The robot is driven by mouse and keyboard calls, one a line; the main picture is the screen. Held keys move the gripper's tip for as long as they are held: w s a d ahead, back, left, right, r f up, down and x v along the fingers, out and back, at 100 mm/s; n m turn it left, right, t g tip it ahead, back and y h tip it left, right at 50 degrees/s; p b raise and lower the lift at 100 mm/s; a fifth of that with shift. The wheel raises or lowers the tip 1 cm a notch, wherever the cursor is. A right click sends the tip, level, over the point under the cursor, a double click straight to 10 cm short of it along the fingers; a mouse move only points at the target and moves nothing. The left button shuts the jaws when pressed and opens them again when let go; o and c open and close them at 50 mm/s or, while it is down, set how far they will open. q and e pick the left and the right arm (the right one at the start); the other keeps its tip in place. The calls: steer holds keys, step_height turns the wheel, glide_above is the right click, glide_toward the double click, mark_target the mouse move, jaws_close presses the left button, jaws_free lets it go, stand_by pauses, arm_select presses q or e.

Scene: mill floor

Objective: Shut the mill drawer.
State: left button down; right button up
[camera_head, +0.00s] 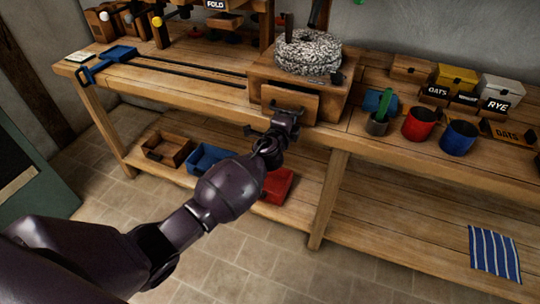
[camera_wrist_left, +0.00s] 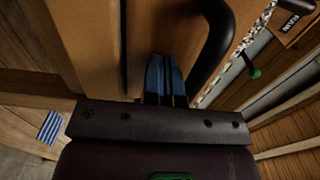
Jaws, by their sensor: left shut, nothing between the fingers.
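The mill (camera_head: 343,84) is a wooden box on the bench with a round, speckled grey-white stone (camera_head: 307,54) on top. Its drawer (camera_head: 296,101) shows a plain wooden front facing me; how far it stands out is hard to tell. My left gripper (camera_head: 280,120) is at the lower part of this front, its fingertips largely hidden in the head view. In the left wrist view its blue fingers (camera_wrist_left: 165,78) are shut and empty, pointing at the wooden front (camera_wrist_left: 160,25). A dark curved handle (camera_wrist_left: 217,45) is just right of them. Contact cannot be told. My right gripper is not in view.
A cup with a green-handled tool (camera_head: 378,122), a red cup (camera_head: 419,123) and a blue cup (camera_head: 458,137) stand right of the mill. Dark rails (camera_head: 190,72) run along the bench to the left. Trays, including a blue one (camera_head: 207,158), lie on the lower shelf.

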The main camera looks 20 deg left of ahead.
arm_select(q)
steer(key=w, duration=0.2)
steer(key=shift+w+f+b, duration=0.1)
steer(key=shift+w+b, duration=0.2)
steer(key=shift+b, duration=0.05)
steer(key=shift+r, duration=0.3)
steer(key=shift+w+r, duration=0.1)
steer(key=shift+r, duration=0.15)
